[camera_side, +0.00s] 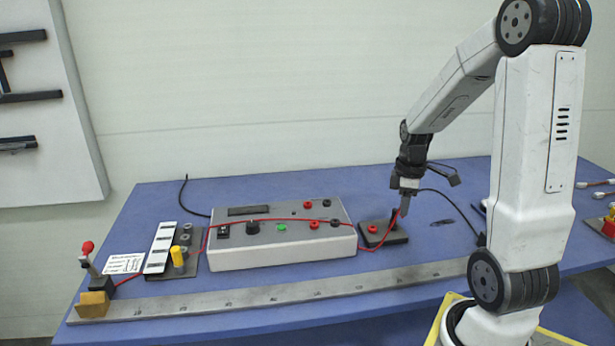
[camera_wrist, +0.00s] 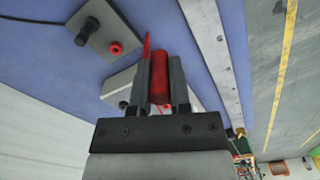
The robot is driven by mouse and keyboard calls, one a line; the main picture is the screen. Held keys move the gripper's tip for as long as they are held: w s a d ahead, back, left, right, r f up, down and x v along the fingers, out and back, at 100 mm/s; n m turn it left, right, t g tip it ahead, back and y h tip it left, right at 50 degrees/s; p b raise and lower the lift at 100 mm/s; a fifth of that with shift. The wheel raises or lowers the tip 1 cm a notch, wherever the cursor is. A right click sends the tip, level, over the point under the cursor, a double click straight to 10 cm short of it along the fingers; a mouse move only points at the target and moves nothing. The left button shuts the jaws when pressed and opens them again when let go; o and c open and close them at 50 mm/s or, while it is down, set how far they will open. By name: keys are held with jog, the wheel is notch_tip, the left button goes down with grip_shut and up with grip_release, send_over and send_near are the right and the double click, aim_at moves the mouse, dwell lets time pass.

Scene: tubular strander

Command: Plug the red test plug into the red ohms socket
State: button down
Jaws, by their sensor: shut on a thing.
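My gripper (camera_side: 405,208) is shut on the red test plug, seen in the wrist view between the fingers (camera_wrist: 160,78). It holds the plug above the right side of the small dark block (camera_side: 398,240). The meter box (camera_side: 280,257) stands left of the gripper. It has a red socket near its front edge (camera_side: 314,224), another farther back (camera_side: 308,204), and black sockets to their right. Its labels are too small to read, so I cannot tell which red one is ohms. The plug's tip is hard to make out in the side view.
The dark block carries a red socket (camera_wrist: 115,48) and a black post (camera_wrist: 87,32). A red lead (camera_side: 375,247) runs across the meter box. A long metal rule (camera_side: 270,300) lies along the front. A dark cable (camera_side: 455,206) arcs right of the gripper.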

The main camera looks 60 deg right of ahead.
jog(key=shift+s+a+r, duration=0.45)
jog(key=shift+s+a, duration=0.1)
jog(key=shift+s, duration=0.25)
jog(key=shift+w, duration=0.15)
jog(key=w+d, duration=0.1)
jog(key=w, duration=2.8)
jog(key=shift+d, duration=0.15)
jog(key=shift+r, duration=0.1)
jog(key=shift+f, duration=3)
jog(key=shift+f, duration=1.05)
